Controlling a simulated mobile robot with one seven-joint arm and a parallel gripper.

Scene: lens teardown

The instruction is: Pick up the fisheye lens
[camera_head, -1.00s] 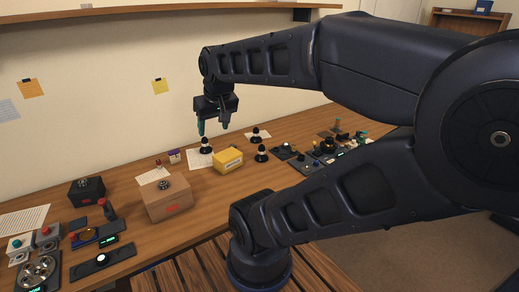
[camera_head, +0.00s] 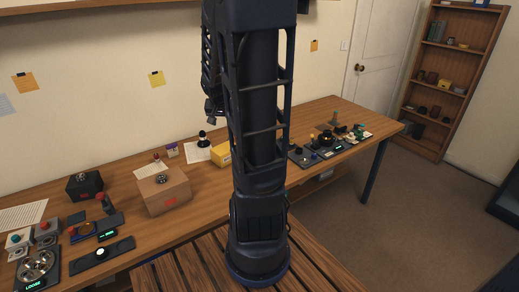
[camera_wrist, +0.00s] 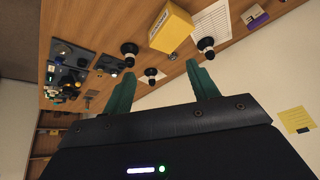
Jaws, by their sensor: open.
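Several small black pieces with white bulbous parts stand on the bench; I cannot tell which is the fisheye lens. In the wrist view one is left of the yellow box (camera_wrist: 130,49), one is right of it (camera_wrist: 206,44), and one is nearer the gripper (camera_wrist: 151,73). In the head view only one clearly shows (camera_head: 203,139); my upright arm covers the area to its right. My gripper (camera_wrist: 160,70) is open and empty, its green fingers apart, above and away from these pieces. In the head view it is mostly hidden behind my arm.
The yellow box (camera_head: 221,155) stands by the pieces, partly behind my arm. A brown carton (camera_head: 166,195) and a black box (camera_head: 85,187) stand to the left. Dark devices (camera_head: 325,143) fill the bench's right end. Wall and shelf are behind the bench.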

